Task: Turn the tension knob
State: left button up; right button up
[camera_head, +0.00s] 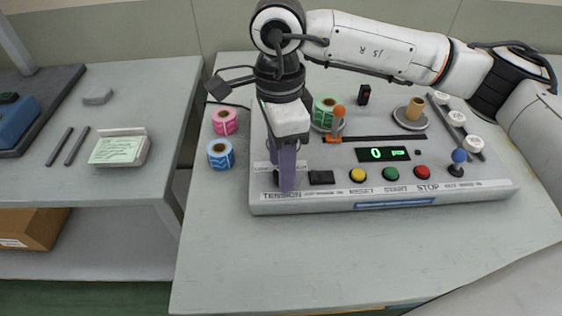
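The rewinder panel (400,200) is a grey slab on the table, with the word TENSION printed at its front left corner. My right arm comes in from the right, and its gripper (287,180) points down at that corner, just above the TENSION label. The gripper covers the place where the tension knob would be. Only a little of something dark shows beside the fingers, and I cannot tell whether they touch the knob. The fingers are seen edge-on, so their opening is hidden. My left gripper is not in view.
An orange-handled lever (338,118) stands behind. Pink (225,121) and blue (221,154) rolls lie left. The table front is clear.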

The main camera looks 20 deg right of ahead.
notch_tip(320, 180, up, 10)
jog(key=shift+w, duration=0.3)
dwell(0.3)
